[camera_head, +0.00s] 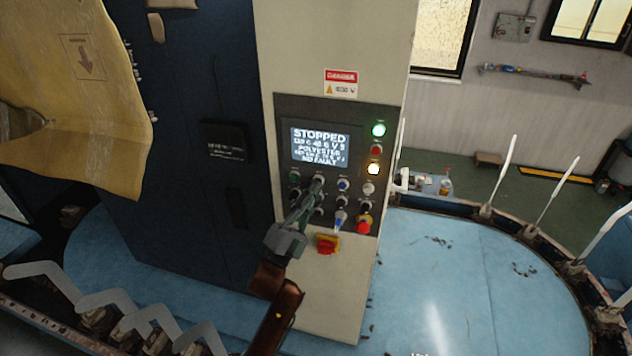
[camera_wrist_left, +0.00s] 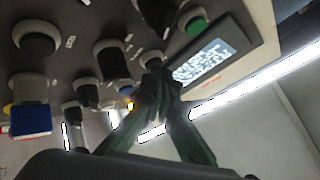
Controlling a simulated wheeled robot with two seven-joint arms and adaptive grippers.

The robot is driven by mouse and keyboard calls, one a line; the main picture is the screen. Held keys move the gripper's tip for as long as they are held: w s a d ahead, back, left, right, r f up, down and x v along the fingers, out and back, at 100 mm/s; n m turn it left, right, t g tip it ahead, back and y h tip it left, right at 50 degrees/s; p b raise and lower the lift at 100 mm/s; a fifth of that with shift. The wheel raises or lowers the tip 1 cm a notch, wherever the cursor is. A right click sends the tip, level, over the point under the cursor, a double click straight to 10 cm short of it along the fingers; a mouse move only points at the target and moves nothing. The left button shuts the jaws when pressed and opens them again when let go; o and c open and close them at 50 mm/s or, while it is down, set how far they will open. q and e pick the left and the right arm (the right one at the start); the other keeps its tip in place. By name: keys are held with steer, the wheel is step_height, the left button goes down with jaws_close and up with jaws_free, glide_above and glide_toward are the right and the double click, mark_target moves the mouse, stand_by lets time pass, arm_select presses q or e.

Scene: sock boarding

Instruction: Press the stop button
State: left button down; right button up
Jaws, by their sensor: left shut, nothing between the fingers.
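The control panel (camera_head: 283,120) is on a cream cabinet, and its screen (camera_head: 320,147) reads "STOPPED". Below the screen are rows of buttons. A green button (camera_head: 294,176) is at the upper left of them; it also shows in the left wrist view (camera_wrist_left: 197,24). My left gripper (camera_head: 317,187) is shut and empty, its fingertips over the button just right of the green one. In the left wrist view the fingertips (camera_wrist_left: 155,84) overlap a dark button (camera_wrist_left: 151,58); I cannot tell whether they touch. Labels are too small to read, so I cannot tell which button is stop.
A blue round table (camera_head: 470,270) with upright white sock forms (camera_head: 505,170) surrounds the cabinet.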

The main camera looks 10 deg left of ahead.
arm_select(q)
steer(key=shift+s, duration=0.65)
steer(key=s+p, duration=0.1)
steer(key=s, duration=0.4)
steer(key=shift+a, duration=0.1)
stand_by(0.7)
steer(key=shift+a+f, duration=0.1)
